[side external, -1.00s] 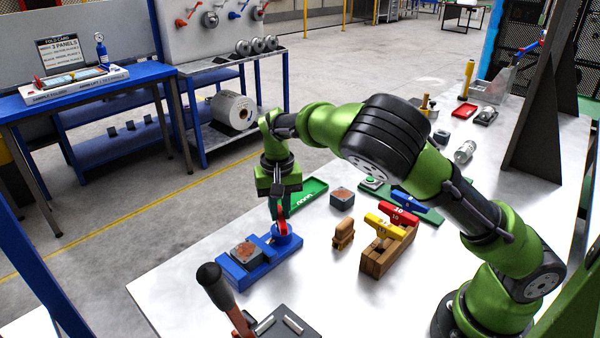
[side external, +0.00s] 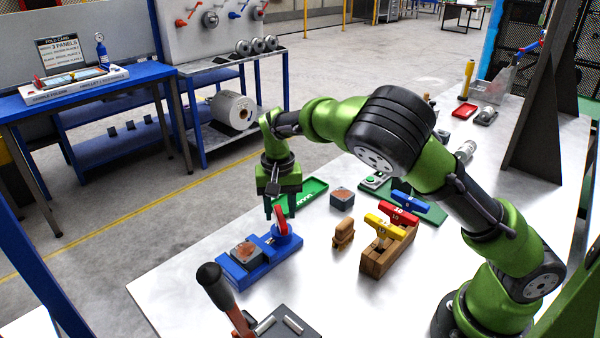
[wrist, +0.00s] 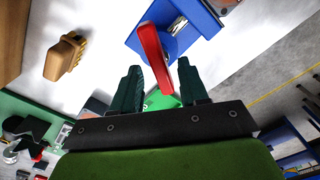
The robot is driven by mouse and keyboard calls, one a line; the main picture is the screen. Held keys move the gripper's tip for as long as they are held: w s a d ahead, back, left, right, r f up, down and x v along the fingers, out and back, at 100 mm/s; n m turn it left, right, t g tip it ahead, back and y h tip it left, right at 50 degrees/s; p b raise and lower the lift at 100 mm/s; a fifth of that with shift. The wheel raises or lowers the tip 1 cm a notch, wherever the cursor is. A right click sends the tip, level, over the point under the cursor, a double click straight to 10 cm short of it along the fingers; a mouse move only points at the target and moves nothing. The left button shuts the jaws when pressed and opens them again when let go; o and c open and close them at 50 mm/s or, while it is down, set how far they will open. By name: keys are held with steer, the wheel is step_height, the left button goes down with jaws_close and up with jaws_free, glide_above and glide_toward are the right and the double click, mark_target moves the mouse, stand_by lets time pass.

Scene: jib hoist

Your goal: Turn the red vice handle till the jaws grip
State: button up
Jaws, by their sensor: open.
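The blue vice (side external: 262,262) lies on the white table, and its red handle (side external: 281,222) stands up at its far right end. A grey block with a rust-coloured top (side external: 245,250) sits in the vice; I cannot tell whether the jaws touch it. My gripper (side external: 277,212) is open and points down at the handle. In the wrist view the red handle (wrist: 152,55) runs slantwise, with its lower end between my two spread fingertips (wrist: 158,72). A gap shows on both sides of the handle, so the fingers are not clamped on it.
A green tray (side external: 308,192) lies just behind my gripper. A second grey block (side external: 342,198), a small wooden piece (side external: 343,234) and a wooden rack with coloured T-handles (side external: 383,255) stand to the right. A lever with a dark knob (side external: 213,285) rises in front.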

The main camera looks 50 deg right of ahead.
mark_target(281, 212)
step_height(281, 212, up, 17)
stand_by(0.4)
steer(key=shift+d, duration=0.1)
steer(key=w+d+f+g, duration=0.3)
steer(key=w+d+f, duration=0.2)
steer(key=d, duration=0.2)
steer(key=shift+a+r+n+g+y, duration=0.5)
steer(key=shift+a+r+n+y, duration=0.5)
steer(key=shift+a, duration=1.15)
steer(key=shift+m, duration=0.3)
steer(key=x, duration=1.5)
steer(key=shift+w+a+f, duration=0.1)
steer(key=shift+a+f, duration=0.1)
steer(key=shift+f, duration=0.1)
